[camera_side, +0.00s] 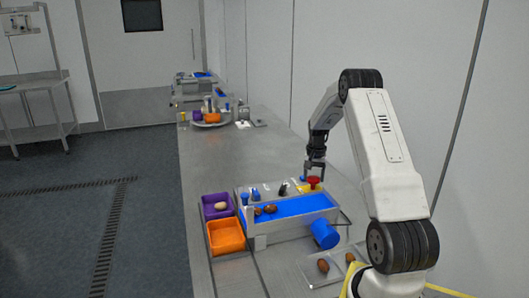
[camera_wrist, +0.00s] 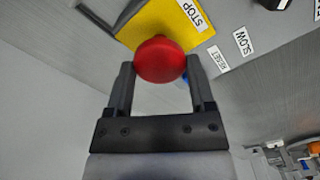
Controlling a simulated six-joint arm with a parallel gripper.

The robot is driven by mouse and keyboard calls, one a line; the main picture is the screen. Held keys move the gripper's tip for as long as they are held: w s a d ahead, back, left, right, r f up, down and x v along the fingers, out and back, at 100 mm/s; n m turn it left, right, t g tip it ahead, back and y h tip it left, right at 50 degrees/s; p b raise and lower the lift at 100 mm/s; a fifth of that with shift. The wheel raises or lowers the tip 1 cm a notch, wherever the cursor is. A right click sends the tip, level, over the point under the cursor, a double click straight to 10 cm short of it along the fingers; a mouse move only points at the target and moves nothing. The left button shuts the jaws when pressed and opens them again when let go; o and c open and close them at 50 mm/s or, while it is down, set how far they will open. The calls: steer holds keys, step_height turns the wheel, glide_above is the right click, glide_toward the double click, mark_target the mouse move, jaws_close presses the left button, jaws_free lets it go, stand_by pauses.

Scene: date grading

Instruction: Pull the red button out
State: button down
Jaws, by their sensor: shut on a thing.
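The red button (camera_wrist: 160,60) is a round mushroom head on a yellow plate (camera_wrist: 205,38) marked STOP. It fills the middle of the wrist view, with one finger of my gripper (camera_wrist: 160,82) on each side of it. The jaws are shut on the red button. In the side view, my gripper (camera_side: 315,172) points down from above at the red button (camera_side: 313,183), at the right end of the panel behind the belt. How far the button stands out from its plate cannot be told.
A blue belt (camera_side: 290,206) with a few dates runs in front of the panel. A purple bin (camera_side: 207,213) and an orange bin (camera_side: 226,251) stand at its left end. A wall stands close on the right.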

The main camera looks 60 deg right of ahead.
mark_target(314, 177)
steer(key=shift+r, duration=0.3)
steer(key=shift+c, duration=0.3)
jaws_free()
steer(key=shift+o, duration=0.3)
steer(key=shift+r, duration=3.9)
